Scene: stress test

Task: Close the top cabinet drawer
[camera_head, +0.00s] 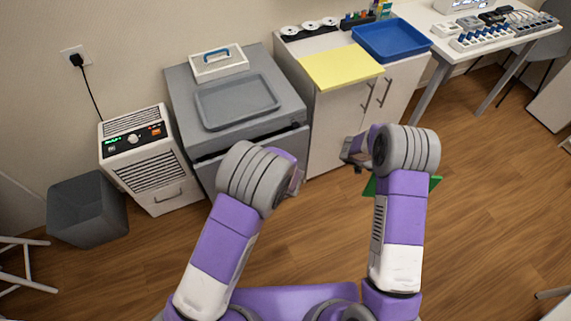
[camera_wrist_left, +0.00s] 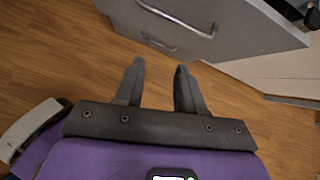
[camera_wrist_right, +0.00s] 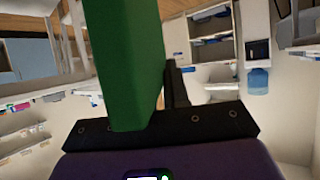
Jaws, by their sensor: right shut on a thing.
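The grey cabinet (camera_head: 290,82) stands against the wall. Its front shows a dark gap (camera_head: 205,156) below the top edge; how far the top drawer stands out I cannot tell. In the left wrist view, the grey drawer front (camera_wrist_left: 225,40) has a long bar handle, with another handle (camera_wrist_left: 158,42) below it. My left gripper (camera_head: 296,182) is in front of the cabinet; its fingers (camera_wrist_left: 158,80) are apart and empty, clear of the handles. My right gripper (camera_wrist_right: 155,90) is shut on a green flat-sided object (camera_wrist_right: 130,60), partly hidden by my arm in the head view.
A grey tray (camera_head: 238,101) and a white box with a blue handle (camera_head: 219,65) lie on the cabinet. A white heater-like unit (camera_head: 148,160) and a dark bin (camera_head: 88,210) stand left. A white cupboard (camera_head: 335,125) adjoins on the right. Wood floor is clear at right.

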